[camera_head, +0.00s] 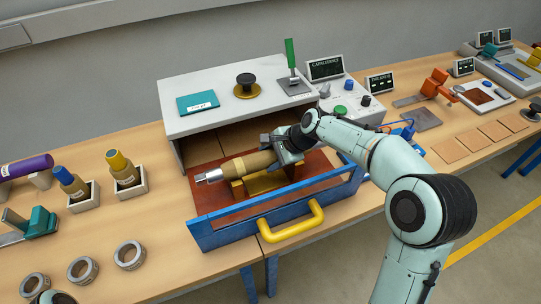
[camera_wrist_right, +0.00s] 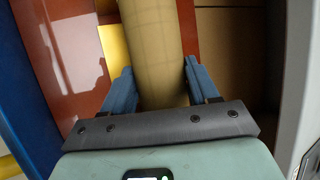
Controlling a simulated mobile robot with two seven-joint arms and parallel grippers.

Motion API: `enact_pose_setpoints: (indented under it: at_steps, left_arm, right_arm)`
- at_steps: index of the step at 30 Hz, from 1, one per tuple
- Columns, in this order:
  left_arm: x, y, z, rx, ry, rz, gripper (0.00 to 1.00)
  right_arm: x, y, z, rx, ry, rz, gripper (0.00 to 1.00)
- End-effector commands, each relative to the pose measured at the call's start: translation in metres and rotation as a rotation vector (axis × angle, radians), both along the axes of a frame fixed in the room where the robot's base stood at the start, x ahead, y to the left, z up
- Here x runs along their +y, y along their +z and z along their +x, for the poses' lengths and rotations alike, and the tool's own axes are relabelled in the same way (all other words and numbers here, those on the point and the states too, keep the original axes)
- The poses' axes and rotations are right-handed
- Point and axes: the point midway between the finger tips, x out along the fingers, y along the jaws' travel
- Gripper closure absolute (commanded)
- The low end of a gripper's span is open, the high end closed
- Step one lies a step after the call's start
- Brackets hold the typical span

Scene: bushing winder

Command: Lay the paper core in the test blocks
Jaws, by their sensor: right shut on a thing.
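The paper core (camera_head: 240,167), a tan cylinder with a silver end, lies roughly level in the open drawer over the yellow test blocks (camera_head: 264,184). I cannot tell whether it rests fully on the blocks. My right gripper (camera_head: 274,147) is shut on the core near its right end. In the right wrist view the core (camera_wrist_right: 152,45) runs between the two blue fingers (camera_wrist_right: 160,88), with a yellow block (camera_wrist_right: 114,48) beside it. The far end of the core is hidden by the gripper. My left gripper is not in view.
The drawer has a blue front (camera_head: 225,236) and a yellow handle (camera_head: 291,223). A white cabinet top (camera_head: 215,82) overhangs behind it. Bushings in white holders (camera_head: 127,184) and several grey rings (camera_head: 129,255) stand at left. A capacitance meter (camera_head: 326,69) stands at right.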

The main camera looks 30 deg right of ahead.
Motion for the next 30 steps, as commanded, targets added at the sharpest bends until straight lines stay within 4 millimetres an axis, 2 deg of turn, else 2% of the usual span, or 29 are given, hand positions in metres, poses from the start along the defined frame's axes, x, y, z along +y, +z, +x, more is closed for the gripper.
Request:
enact_pose_setpoints:
  at_steps: [10,11,13,14,23,26,30]
  left_arm:
    - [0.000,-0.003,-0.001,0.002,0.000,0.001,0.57]
    - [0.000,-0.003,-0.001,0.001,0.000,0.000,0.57]
    - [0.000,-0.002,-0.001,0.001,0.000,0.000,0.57]
    - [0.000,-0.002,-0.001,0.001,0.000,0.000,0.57]
    - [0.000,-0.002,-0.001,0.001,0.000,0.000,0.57]
    - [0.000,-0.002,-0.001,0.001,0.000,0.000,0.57]
    - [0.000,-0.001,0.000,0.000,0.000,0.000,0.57]
  right_arm:
    - [0.000,-0.003,0.001,-0.006,-0.001,0.001,1.00]
    - [0.000,-0.003,0.001,-0.006,-0.001,0.001,0.38]
    - [0.000,-0.002,0.001,-0.005,0.000,0.001,0.15]
    - [0.000,-0.003,0.001,-0.005,0.000,0.001,0.11]
    - [-0.001,-0.005,-0.001,0.003,0.000,-0.001,0.11]
    - [-0.004,0.002,-0.004,0.000,-0.001,0.000,0.11]
    - [-0.013,0.023,-0.014,-0.004,-0.002,-0.001,0.11]
